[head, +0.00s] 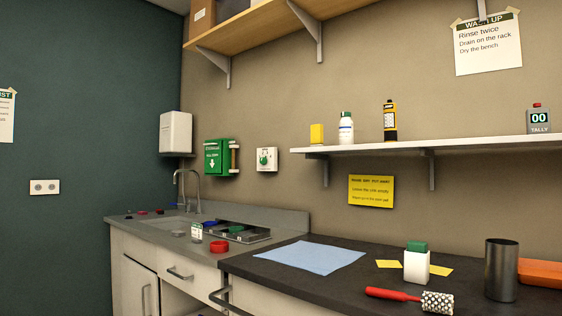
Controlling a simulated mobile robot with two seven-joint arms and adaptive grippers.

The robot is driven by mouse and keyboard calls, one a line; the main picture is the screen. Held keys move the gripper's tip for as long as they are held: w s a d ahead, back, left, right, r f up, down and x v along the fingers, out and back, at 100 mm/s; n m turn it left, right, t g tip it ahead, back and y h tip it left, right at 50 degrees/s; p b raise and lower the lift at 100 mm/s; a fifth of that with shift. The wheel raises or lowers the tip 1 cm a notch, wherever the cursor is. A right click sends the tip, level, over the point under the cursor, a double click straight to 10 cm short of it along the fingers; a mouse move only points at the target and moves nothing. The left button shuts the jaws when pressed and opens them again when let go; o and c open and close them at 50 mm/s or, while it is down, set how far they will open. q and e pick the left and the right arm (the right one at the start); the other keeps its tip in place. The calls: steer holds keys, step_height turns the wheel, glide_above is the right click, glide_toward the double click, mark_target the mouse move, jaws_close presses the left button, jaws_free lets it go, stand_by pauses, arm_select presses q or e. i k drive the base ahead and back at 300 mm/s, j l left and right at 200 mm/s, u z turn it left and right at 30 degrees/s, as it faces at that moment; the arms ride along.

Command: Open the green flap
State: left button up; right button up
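A green wall box (217,157) with white lettering and a white down arrow on its front hangs on the back wall, above and right of the sink tap. Its green front looks closed, with a pale wooden piece at its right side. I cannot tell for sure that this front is the green flap. No other green flap shows. Neither of my grippers is in view.
A white box (266,159) hangs right of the green box. The dark bench (340,283) holds a blue cloth (310,255) and a steel cylinder (501,270).

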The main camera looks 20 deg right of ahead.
mark_target(213, 164)
steer(key=u, duration=0.8)
steer(key=i+u, duration=0.15)
steer(key=i, duration=4.7)
steer(key=i+z, duration=0.2)
steer(key=z, duration=0.25)
steer(key=i+z, duration=0.2)
steer(key=z, duration=0.25)
steer(key=i+j+z, duration=0.15)
steer(key=z, duration=0.35)
